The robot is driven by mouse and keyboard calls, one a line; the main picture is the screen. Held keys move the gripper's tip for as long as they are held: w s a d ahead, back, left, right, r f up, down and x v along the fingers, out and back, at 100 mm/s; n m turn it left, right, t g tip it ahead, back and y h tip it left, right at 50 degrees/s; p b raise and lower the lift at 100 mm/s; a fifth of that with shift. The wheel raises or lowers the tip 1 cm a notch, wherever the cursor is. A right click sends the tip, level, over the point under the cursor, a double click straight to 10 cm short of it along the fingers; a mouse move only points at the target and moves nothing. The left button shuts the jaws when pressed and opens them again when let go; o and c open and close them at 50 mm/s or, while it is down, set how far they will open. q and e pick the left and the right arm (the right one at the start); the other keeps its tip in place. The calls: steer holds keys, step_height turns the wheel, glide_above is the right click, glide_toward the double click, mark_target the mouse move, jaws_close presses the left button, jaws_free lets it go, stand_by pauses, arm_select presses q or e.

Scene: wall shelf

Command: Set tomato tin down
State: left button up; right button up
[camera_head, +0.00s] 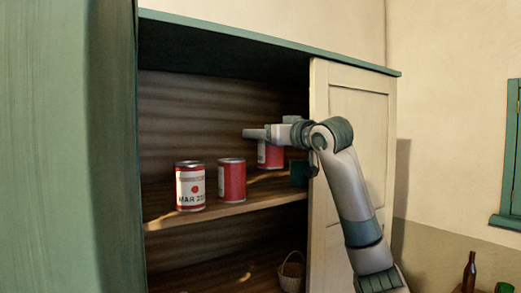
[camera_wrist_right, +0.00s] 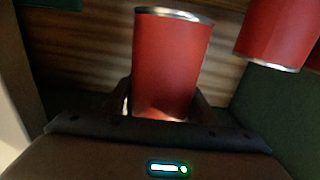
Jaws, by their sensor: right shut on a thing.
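My right gripper (camera_head: 268,134) reaches into the upper part of the open cabinet. It is shut on a red tin (camera_head: 270,155), which is partly hidden behind the gripper and arm in the head view. In the right wrist view the same red tin (camera_wrist_right: 170,65) stands between the dark fingers. Its base looks close to the shelf board (camera_head: 225,208); I cannot tell whether it touches. Two more red tins stand upright to its left: one in the middle (camera_head: 232,180) and one with a white label (camera_head: 190,186). My left gripper is not in view.
A dark green container (camera_head: 299,173) stands on the shelf just right of the held tin. The cream cabinet door (camera_head: 355,130) bounds the right side. A basket (camera_head: 291,272) sits on the lower shelf. Another red tin (camera_wrist_right: 278,35) shows near the gripper in the wrist view.

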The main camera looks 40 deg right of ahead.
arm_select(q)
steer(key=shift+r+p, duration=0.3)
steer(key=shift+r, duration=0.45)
arm_select(e)
steer(key=f, duration=0.3)
steer(key=shift+w, duration=0.35)
steer(key=shift+w, duration=0.1)
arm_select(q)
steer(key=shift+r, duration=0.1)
arm_select(e)
steer(key=shift+f, duration=0.15)
steer(key=shift+f+p, duration=0.7)
steer(key=shift+f, duration=0.65)
steer(key=shift+f+p, duration=0.1)
steer(key=shift+p, duration=0.25)
steer(key=shift+w+f, duration=0.1)
steer(key=shift+f, duration=0.1)
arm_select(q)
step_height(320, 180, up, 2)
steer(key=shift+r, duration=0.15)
arm_select(e)
steer(key=shift+f, duration=0.15)
